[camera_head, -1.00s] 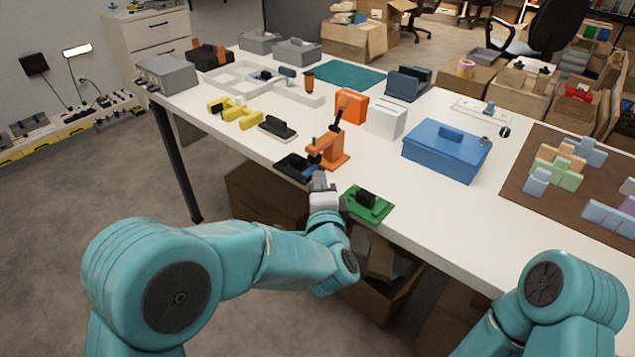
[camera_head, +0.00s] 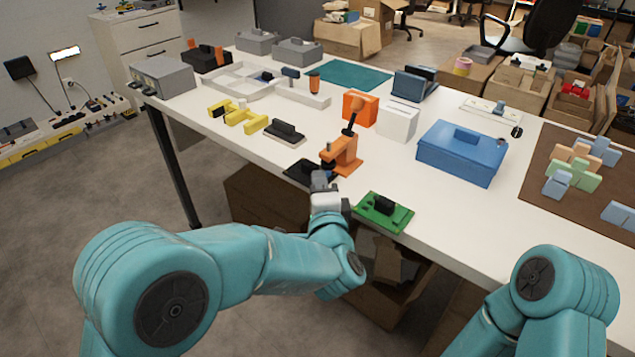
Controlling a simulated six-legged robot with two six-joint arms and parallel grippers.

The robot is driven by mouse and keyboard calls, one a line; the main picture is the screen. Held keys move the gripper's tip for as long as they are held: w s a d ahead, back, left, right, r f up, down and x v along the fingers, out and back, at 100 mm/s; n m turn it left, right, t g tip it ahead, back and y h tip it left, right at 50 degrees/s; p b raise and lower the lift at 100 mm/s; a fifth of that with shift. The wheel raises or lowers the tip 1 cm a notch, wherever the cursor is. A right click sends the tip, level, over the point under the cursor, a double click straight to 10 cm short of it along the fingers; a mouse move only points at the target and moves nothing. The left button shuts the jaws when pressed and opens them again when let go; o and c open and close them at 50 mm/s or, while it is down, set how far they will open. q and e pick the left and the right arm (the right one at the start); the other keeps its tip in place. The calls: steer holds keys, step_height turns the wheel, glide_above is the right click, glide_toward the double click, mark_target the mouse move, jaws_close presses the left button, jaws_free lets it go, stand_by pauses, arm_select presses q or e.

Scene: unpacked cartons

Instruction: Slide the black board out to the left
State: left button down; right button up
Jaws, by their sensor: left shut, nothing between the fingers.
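The black board (camera_head: 297,173) lies flat at the front edge of the white table, at the foot of an orange press-like fixture (camera_head: 344,154). A dark raised part sits on the board. My left gripper (camera_head: 319,177) is shut and empty at the front right of the board. It overlaps the board's near right corner in the picture, so I cannot tell whether it touches. My right gripper is out of view; only part of its arm shows at lower right.
A green board (camera_head: 382,213) lies close to the right of my left gripper. A dark-handled block (camera_head: 284,133) and yellow parts (camera_head: 237,117) stand behind and left of the black board. A blue box (camera_head: 462,152) stands to the right. Bare table (camera_head: 222,137) lies left of the board.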

mark_target(288, 173)
arm_select(q)
steer(key=shift+s+r, duration=0.1)
steer(key=shift+r, duration=0.05)
stand_by(0.3)
steer(key=w+a+p, duration=0.1)
steer(key=a, duration=0.1)
steer(key=w+a+p, duration=0.1)
steer(key=w+a, duration=0.1)
steer(key=w+a+p, duration=0.1)
steer(key=w+a, duration=0.1)
steer(key=shift+a, duration=0.3)
steer(key=shift+w+a, duration=0.15)
steer(key=shift+a, duration=0.05)
